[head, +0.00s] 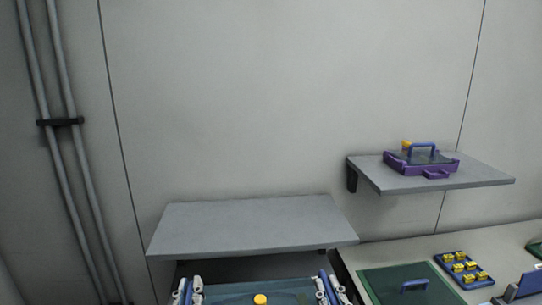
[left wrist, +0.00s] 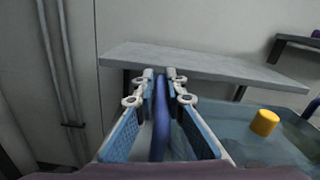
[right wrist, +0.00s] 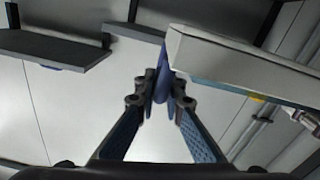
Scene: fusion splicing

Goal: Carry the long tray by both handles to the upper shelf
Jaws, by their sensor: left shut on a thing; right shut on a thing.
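The long teal tray (head: 230,298) shows at the bottom of the head view, nearer to me than the wide grey shelf (head: 250,226). A yellow cylinder (head: 260,299) is on it. My left gripper (head: 188,288) is shut on the tray's left blue handle (left wrist: 160,120), which stands between the fingers in the left wrist view. My right gripper (head: 327,286) is shut on the right blue handle (right wrist: 162,78). The wide shelf's top is bare. The tray's near part is cut off by the frame.
A smaller wall shelf (head: 480,176) at right holds a purple tray (head: 394,168) with a blue-handled item. The bench (head: 400,252) at lower right carries a green mat (head: 385,284) and a blue holder (head: 460,281) with several yellow pieces. Pipes (head: 50,90) run up the left wall.

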